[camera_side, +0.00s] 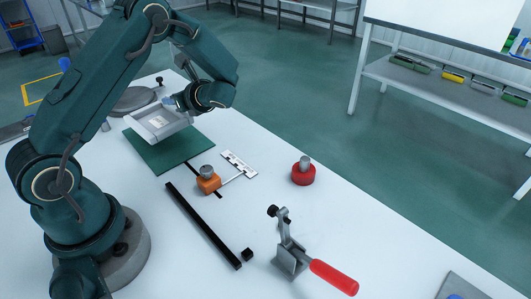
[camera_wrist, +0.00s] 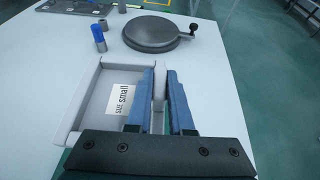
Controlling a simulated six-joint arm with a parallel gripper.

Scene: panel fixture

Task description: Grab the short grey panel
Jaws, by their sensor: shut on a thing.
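The short grey panel (camera_side: 150,132) is a shallow light-grey tray shape with raised rims. It shows at the back edge of a green mat in the side view; whether it touches the surface is hard to tell. In the wrist view the panel (camera_wrist: 88,90) carries a white label reading "SIZE small". My gripper (camera_side: 174,101) is at its right rim. In the wrist view the two blue fingers of my gripper (camera_wrist: 163,80) stand on either side of that rim, shut on it. My gripper hides the panel's near right part.
Around the panel are the green mat (camera_side: 166,155), an orange block with a knob (camera_side: 208,182), a red knobbed piece (camera_side: 303,174), a black bar (camera_side: 202,225) and a red-handled clamp (camera_side: 292,256). A grey disc (camera_wrist: 158,34) and blue-capped cylinder (camera_wrist: 99,38) lie beyond.

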